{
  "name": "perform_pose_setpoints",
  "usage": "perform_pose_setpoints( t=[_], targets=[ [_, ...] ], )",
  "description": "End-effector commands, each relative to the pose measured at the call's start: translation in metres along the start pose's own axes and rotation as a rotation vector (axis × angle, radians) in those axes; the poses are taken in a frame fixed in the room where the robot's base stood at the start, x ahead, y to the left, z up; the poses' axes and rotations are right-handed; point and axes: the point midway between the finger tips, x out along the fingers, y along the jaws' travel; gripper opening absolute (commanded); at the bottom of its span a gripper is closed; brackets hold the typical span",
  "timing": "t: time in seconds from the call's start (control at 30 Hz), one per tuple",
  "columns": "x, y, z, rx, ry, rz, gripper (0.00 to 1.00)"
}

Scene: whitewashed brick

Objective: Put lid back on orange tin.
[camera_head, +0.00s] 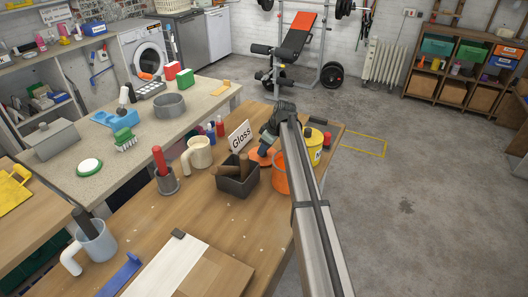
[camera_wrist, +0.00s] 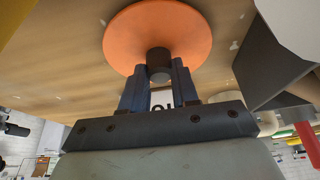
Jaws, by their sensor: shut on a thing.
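The round orange lid (camera_head: 255,157) has a dark knob (camera_wrist: 159,58) on top. My gripper (camera_wrist: 159,75) is shut on that knob, and the lid's disc (camera_wrist: 158,25) shows beyond the fingers in the wrist view. In the head view my gripper (camera_head: 266,149) is just left of the orange tin (camera_head: 280,177), so the lid is beside the tin, not over it. How far the lid is off the wooden table I cannot tell. My arm hides the right part of the tin and its top is hard to make out.
A dark open box (camera_head: 238,183) with wooden cylinders stands left of the tin. A yellow tin (camera_head: 316,147) stands behind it at right. A "Gloss" sign (camera_head: 240,137), a cream mug (camera_head: 198,154) and small bottles (camera_head: 220,127) stand nearby.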

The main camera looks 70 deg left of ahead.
Motion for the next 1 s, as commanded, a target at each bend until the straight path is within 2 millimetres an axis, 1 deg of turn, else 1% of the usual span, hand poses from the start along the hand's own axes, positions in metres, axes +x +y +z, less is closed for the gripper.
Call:
perform_pose_setpoints(
  t=[0.4, 0.57, 0.7, 0.77, 0.87, 0.9, 0.93, 1.0],
  targets=[
    [-0.063, 0.001, -0.026, -0.001, 0.001, 0.002, 0.0],
    [-0.081, 0.001, -0.032, 0.001, 0.001, 0.002, 0.0],
    [-0.098, 0.011, -0.025, 0.016, 0.001, 0.008, 0.0],
    [-0.113, 0.016, -0.02, 0.026, 0.001, 0.012, 0.0],
    [-0.142, 0.017, -0.005, 0.046, 0.001, 0.022, 0.0],
    [-0.155, 0.011, 0.004, 0.054, 0.001, 0.025, 0.0],
    [-0.165, 0.008, 0.01, 0.06, 0.001, 0.028, 0.0],
    [-0.184, -0.005, 0.024, 0.07, 0.001, 0.032, 0.0]
  ],
)
